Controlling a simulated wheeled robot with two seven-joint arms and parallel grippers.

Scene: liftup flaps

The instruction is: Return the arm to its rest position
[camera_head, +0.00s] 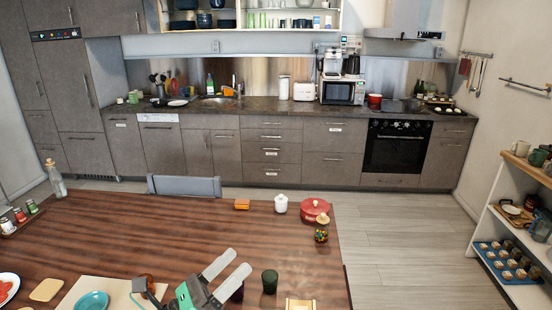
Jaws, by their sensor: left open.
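My left gripper (240,261) shows at the bottom middle, over the front part of the wooden dining table (130,230). Its two grey fingers point up and to the right and are spread apart, with nothing seen between them. The rest of my left arm is mostly cut off by the bottom edge of the picture. My right gripper is not in view. The wall cabinet (243,18) across the room shows its shelves with dishes, glasses and dark pots; its top is cut off.
Near the gripper stand a dark green cup (269,281) and a dark purple cup partly hidden behind its fingers. A red pot (315,210), white jar (281,204) and candy jar (321,235) stand farther right. A chair (184,186) stands behind the table.

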